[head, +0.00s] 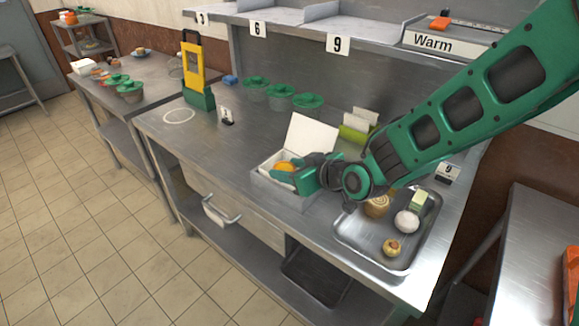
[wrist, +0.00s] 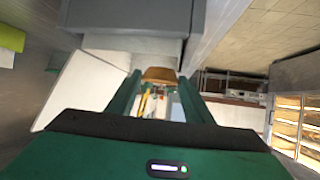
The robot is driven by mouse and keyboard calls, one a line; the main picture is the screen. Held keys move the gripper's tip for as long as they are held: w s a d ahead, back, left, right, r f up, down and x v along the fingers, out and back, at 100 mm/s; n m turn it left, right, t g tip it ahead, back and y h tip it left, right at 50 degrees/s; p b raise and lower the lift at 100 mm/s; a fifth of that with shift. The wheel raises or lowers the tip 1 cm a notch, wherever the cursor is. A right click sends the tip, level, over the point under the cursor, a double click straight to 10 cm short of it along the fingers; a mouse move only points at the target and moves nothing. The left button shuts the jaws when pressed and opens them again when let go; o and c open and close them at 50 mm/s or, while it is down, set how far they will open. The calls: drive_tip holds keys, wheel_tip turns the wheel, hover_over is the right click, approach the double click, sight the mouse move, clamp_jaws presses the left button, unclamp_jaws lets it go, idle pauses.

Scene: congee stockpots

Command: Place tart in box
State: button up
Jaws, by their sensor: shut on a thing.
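A white box (head: 268,189) stands on the steel counter with its lid (head: 312,137) raised; in the wrist view its pale lid (wrist: 90,85) shows at the left. My gripper (head: 283,173) is at the open box, its fingers over the opening. It is shut on an orange-brown tart (head: 286,166), which shows between the fingertips in the wrist view (wrist: 160,75). The fingers hide part of the tart, and I cannot tell whether it touches the box floor.
A metal tray (head: 350,238) at the right holds a swirled roll (head: 376,207), a white bun (head: 406,221), a small pastry (head: 392,247) and a green-topped piece (head: 419,201). Green-lidded pots (head: 281,96) and a yellow-green stand (head: 194,75) are behind. The counter's left part is largely clear.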

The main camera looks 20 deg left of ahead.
drive_tip(key=shift+f, duration=0.15)
drive_tip(key=o, duration=1)
drive_tip(key=shift+r, duration=0.25)
drive_tip(key=v, duration=1.2)
drive_tip(key=shift+r, duration=0.25)
drive_tip(key=shift+s, duration=0.15)
